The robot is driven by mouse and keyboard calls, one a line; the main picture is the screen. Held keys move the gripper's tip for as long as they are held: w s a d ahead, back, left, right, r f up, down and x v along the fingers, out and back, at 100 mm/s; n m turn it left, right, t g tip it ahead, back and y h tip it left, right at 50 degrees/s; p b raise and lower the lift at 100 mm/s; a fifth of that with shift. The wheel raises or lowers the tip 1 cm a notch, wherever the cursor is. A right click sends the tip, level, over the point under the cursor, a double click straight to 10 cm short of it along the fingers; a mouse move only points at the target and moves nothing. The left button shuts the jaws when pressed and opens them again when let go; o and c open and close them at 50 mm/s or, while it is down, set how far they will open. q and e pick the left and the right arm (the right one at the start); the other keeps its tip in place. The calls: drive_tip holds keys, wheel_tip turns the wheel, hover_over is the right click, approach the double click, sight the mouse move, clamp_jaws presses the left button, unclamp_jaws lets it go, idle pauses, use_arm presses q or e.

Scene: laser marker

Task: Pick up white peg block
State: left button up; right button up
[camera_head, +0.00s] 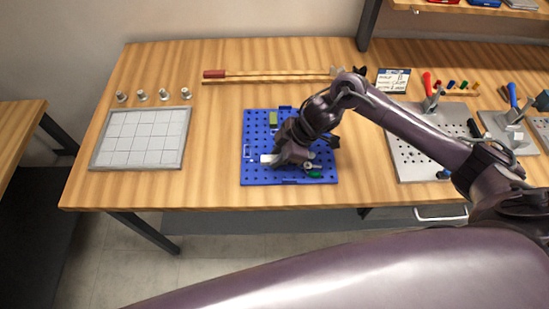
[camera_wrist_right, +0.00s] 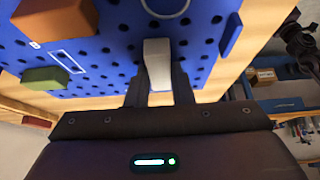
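The white peg block (camera_wrist_right: 157,62) shows in the right wrist view between the two fingers of my right gripper (camera_wrist_right: 160,88), which appear to touch it on both sides. In the head view the white block (camera_head: 267,159) shows at the left edge of my right gripper (camera_head: 276,157), over the blue pegboard (camera_head: 256,178). The gripper hides part of the block. I cannot tell whether the block still rests on the board. My left gripper is not in view.
On the board are an olive block (camera_head: 273,118), a green piece (camera_head: 315,174) and a white ring (camera_head: 308,166). A gridded tray (camera_head: 141,168) lies to the left. A grey perforated plate (camera_head: 412,166) lies to the right. Wood between tray and board is clear.

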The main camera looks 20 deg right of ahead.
clamp_jaws()
drive_tip(key=shift+r, duration=0.5)
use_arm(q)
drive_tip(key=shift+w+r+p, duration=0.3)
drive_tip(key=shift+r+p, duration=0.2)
use_arm(e)
wheel_tip(320, 180, up, 19)
drive_tip(key=shift+w, duration=0.1)
